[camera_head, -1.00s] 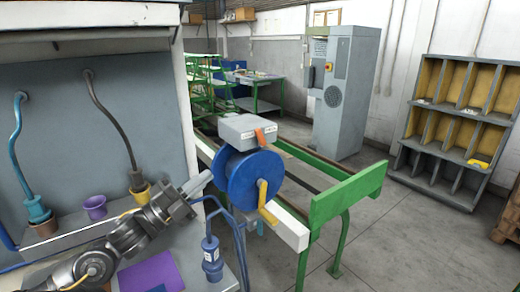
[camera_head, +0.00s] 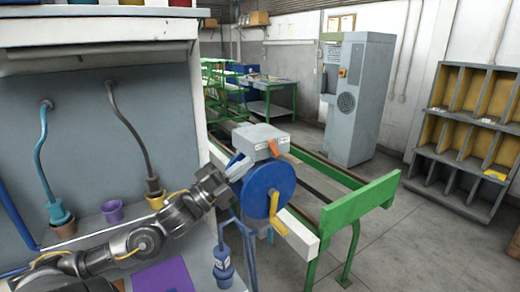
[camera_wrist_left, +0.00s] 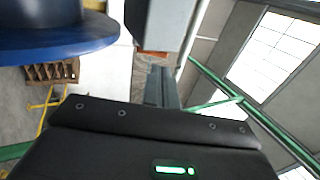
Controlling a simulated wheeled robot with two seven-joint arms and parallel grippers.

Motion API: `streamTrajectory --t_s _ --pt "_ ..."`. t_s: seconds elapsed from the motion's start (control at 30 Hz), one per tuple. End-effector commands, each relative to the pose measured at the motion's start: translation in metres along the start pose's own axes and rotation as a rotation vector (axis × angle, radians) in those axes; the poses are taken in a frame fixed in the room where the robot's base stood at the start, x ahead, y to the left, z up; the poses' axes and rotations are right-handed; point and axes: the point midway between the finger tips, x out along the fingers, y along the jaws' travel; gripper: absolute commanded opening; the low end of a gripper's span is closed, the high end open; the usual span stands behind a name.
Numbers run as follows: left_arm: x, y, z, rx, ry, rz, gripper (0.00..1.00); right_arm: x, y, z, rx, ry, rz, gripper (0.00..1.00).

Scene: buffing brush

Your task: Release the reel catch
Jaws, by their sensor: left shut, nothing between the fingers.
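The blue reel (camera_head: 262,186) with a yellow crank handle (camera_head: 275,206) hangs at the green and white frame in the head view. A grey box (camera_head: 257,140) with a small orange lever (camera_head: 273,147) sits on top of it; I take the lever for the catch, though no label is readable. My left gripper (camera_head: 238,168) is shut and empty, at the left side of the reel just below the box. In the left wrist view the gripper (camera_wrist_left: 161,86) points toward the grey box (camera_wrist_left: 166,24), with the blue reel (camera_wrist_left: 55,38) to the left. Contact cannot be told.
A grey panel (camera_head: 90,140) with hoses and cups stands at left. The green frame (camera_head: 360,203) extends right of the reel. A grey cabinet (camera_head: 357,100) and a shelf rack (camera_head: 463,125) stand behind, with open floor before them.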

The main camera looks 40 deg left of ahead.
Motion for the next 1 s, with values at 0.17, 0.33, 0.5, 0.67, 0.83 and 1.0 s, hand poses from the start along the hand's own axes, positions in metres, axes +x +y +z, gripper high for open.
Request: streamTrajectory --t_s 0.17,0.33,0.5,0.67,0.83,1.0 --pt "0.028 -0.004 0.000 0.000 0.000 -0.003 0.00 -0.014 0.000 0.000 0.000 -0.002 0.000 0.36" --pt "0.045 -0.003 0.000 0.000 -0.001 -0.002 0.00 -0.022 0.001 0.002 0.000 -0.005 0.000 0.36" --pt "0.054 -0.001 0.000 -0.001 -0.001 0.000 0.00 -0.026 0.002 0.002 -0.001 -0.005 0.002 0.36" --pt "0.056 0.000 -0.001 0.000 0.000 0.001 0.00 -0.026 0.003 0.002 -0.001 -0.006 0.003 0.36" --pt "0.056 0.001 -0.001 0.000 0.000 0.001 0.00 -0.026 0.003 0.002 -0.001 -0.006 0.003 0.36" --pt "0.058 0.000 0.000 0.000 0.000 0.005 0.00 -0.028 0.003 0.002 -0.001 -0.006 0.003 0.36"
